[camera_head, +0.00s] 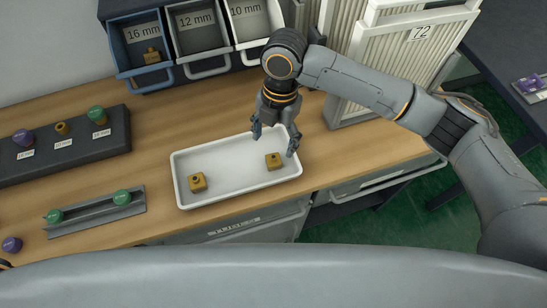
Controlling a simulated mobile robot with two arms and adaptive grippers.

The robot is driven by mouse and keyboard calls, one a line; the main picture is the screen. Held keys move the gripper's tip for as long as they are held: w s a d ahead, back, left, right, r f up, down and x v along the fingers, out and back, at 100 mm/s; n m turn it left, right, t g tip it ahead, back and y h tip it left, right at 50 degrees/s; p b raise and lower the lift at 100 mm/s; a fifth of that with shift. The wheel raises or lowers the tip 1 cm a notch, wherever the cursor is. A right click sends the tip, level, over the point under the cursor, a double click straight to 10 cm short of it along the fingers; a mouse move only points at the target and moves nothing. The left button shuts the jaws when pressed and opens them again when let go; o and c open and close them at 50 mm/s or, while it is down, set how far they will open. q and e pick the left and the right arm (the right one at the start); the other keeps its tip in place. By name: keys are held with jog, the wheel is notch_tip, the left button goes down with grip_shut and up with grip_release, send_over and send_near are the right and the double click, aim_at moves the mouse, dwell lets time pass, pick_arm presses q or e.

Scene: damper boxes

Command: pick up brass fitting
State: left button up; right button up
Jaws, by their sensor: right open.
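Two brass fittings lie apart in a white tray on the wooden bench: the left brass fitting (197,181) and the right brass fitting (273,161). Another brass-coloured piece (152,56) sits in the 16 mm bin. The white tray (222,198) has low walls. My right gripper (273,143) is open, pointing down over the tray's right end. Its fingers are just above and behind the right fitting and look empty. Whether they touch the fitting cannot be told. My left gripper is not in view.
Bins labelled 16 mm (135,52), 12 mm (198,42) and 10 mm (250,28) stand behind the tray. A dark rack (80,165) and a grey rail (100,215) with green-topped pieces lie left. A ribbed white box (385,75) stands right.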

aim_at(274, 156)
jog(key=shift+f, duration=0.75)
jog(key=f, duration=0.2)
jog(key=s+f+p, duration=0.1)
jog(key=f, duration=0.1)
jog(key=shift+f, duration=0.55)
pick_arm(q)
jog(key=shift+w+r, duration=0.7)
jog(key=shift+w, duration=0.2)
pick_arm(e)
jog(key=c, duration=1.4)
